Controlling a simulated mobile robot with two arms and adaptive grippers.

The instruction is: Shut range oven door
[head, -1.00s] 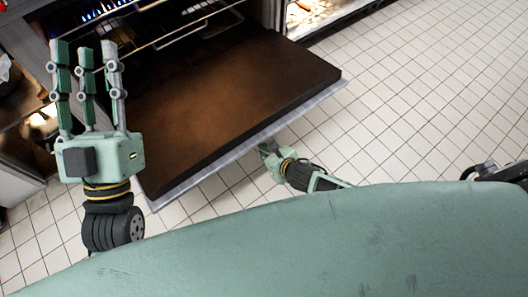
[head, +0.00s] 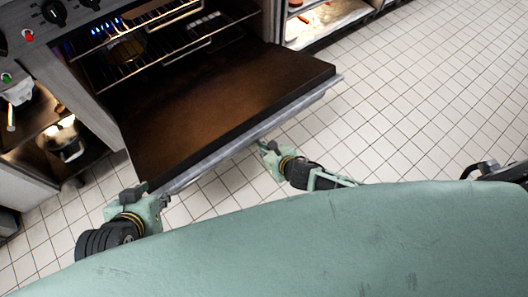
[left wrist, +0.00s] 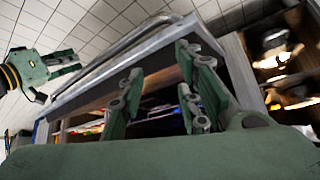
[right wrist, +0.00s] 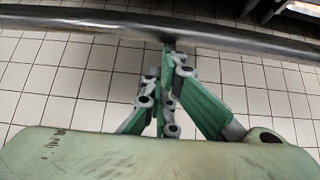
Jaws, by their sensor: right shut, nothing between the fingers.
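The range oven door (head: 225,95) hangs open and lowered in the head view, its brown inner face up. Its metal outer edge with the handle bar (left wrist: 120,45) crosses the left wrist view. My left gripper (head: 150,196) is at the door's near left corner; its fingers (left wrist: 155,90) are spread, with no object seen between them. My right gripper (head: 268,148) is shut and empty, close to the middle of the door's outer edge. In the right wrist view its fingertips (right wrist: 170,50) meet or nearly meet a metal bar (right wrist: 250,40); contact is unclear.
The oven cavity has wire racks (head: 150,45). Control knobs (head: 55,12) are above it. An open shelf with a metal pot (head: 62,142) is left of the oven. A lit compartment (head: 325,20) is to its right. The tiled floor (head: 430,100) at right is clear.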

